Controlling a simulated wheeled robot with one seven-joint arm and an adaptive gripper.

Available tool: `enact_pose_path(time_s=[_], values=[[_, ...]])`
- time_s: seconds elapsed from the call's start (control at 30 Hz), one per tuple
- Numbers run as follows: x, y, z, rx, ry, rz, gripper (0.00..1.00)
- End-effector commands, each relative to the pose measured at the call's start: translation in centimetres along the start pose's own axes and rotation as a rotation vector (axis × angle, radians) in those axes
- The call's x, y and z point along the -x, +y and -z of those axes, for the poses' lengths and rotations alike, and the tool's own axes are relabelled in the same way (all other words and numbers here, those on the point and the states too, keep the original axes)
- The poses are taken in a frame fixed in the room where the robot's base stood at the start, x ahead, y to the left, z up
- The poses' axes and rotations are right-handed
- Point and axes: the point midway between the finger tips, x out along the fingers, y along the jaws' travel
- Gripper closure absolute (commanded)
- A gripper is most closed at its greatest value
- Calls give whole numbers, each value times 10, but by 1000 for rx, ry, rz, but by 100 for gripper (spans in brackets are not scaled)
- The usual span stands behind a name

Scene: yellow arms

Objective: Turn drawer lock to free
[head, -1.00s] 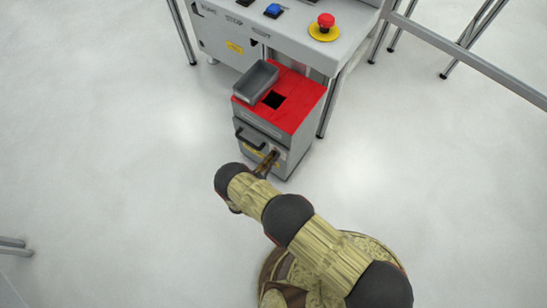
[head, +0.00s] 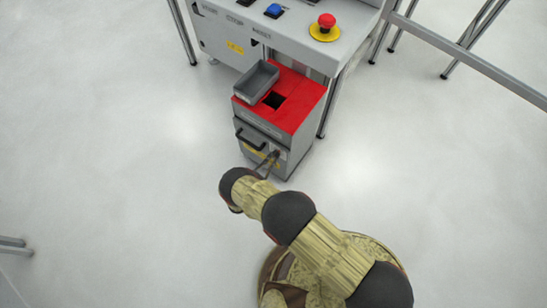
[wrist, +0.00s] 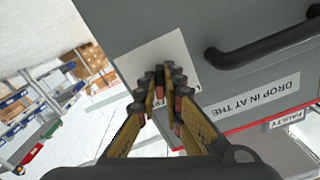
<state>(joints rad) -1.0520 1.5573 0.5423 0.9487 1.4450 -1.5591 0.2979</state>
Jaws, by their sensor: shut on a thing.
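The drawer unit is a grey cabinet (head: 297,155) with a red top, a dark drawer handle (head: 250,140) and a pale lock plate on its front. In the wrist view the pale plate (wrist: 146,58) sits beside the dark handle (wrist: 265,45). My gripper (wrist: 168,78) is at this plate, its fingers close together and shut on the drawer lock. The fingertips hide most of the lock, so its turned position cannot be read. In the head view my gripper (head: 272,158) reaches the cabinet front just below and right of the handle.
A grey open bin (head: 257,83) sits on the red top (head: 302,95) beside a square hole. A workbench (head: 300,40) with a red emergency button (head: 326,21) stands behind. The floor around the cabinet is clear. Shelving (wrist: 40,115) shows far off in the wrist view.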

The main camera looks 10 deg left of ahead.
Motion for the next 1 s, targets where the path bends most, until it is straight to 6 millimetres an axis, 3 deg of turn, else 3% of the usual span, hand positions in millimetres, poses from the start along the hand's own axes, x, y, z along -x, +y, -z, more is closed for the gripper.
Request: enact_pose_path(time_s=[0.5,1.0], values=[[0,-1,0,-343,-1,0,100],[0,0,0,-412,-1,0,100]])
